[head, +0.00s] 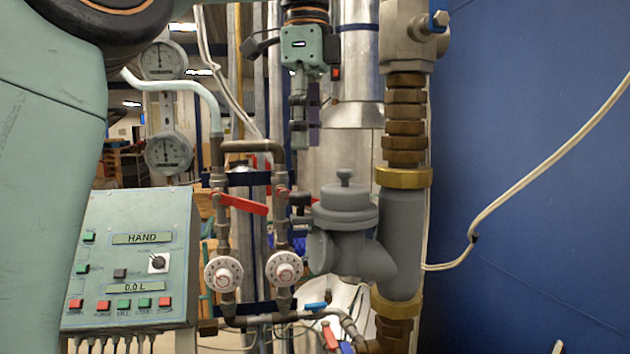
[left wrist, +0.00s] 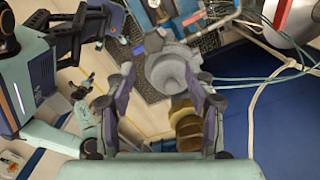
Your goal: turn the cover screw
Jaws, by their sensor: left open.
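The cover screw (head: 345,178) is a small grey knob standing upright on the round cover (head: 345,205) of the grey meter body (head: 350,255). My left gripper (head: 303,140) points down, above and left of the screw in the head view, apart from it. Its fingers overlap in this view. In the left wrist view my left gripper (left wrist: 163,75) has its fingers spread wide and nothing between them. The round grey meter part (left wrist: 172,72) shows beyond the fingers there; I cannot make out the screw clearly.
A thick pipe with brass rings (head: 403,178) rises right of the meter. Two white dial knobs (head: 223,272) and a red valve lever (head: 240,203) are to the left. A control box (head: 130,255) reads HAND. A plain blue wall (head: 540,180) is at right.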

